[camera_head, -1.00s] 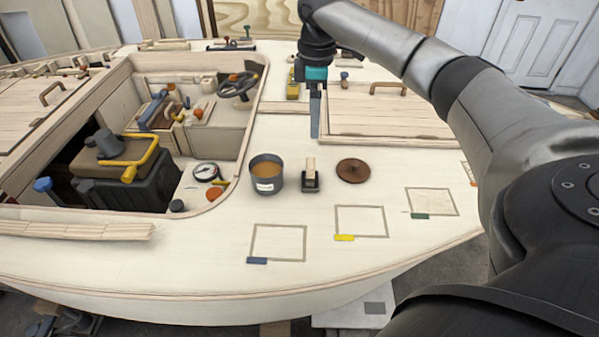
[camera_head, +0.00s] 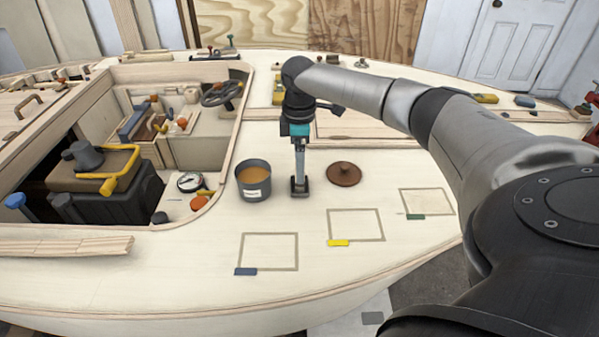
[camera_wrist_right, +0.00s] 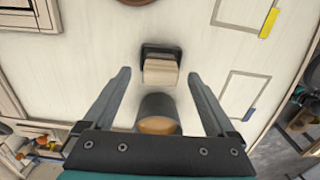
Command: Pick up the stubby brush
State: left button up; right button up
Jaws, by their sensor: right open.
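The stubby brush (camera_head: 299,190) stands on the pale deck, its dark base down and its pale wooden handle up. In the head view my right gripper (camera_head: 299,174) points down in front of the handle and hides most of it. In the right wrist view the brush (camera_wrist_right: 160,72) shows between the two spread fingers of my right gripper (camera_wrist_right: 159,74), near their tips, with gaps on both sides. The right gripper is open and holds nothing. My left gripper is not in view.
A grey pot (camera_head: 254,182) with amber contents stands close left of the brush. A brown round disc (camera_head: 343,174) lies to its right. Outlined rectangles with coloured tabs mark clear deck in front. The cockpit opening (camera_head: 150,130) is at the left.

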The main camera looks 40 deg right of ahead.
notch_tip(320, 180, down, 3)
jog(key=shift+f+b, duration=0.15)
jog(key=shift+b, duration=0.2)
jog(key=c, duration=0.8)
grip_shut()
pick_arm(q)
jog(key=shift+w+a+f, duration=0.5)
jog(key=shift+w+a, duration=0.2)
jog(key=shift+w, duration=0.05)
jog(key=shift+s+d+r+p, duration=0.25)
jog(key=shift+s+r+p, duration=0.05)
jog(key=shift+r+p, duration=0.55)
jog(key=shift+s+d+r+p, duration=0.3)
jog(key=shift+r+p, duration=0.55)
jog(key=shift+p, duration=0.05)
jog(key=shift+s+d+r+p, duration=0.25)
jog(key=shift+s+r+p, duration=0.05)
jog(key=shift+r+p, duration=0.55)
pick_arm(e)
notch_tip(320, 180, up, 20)
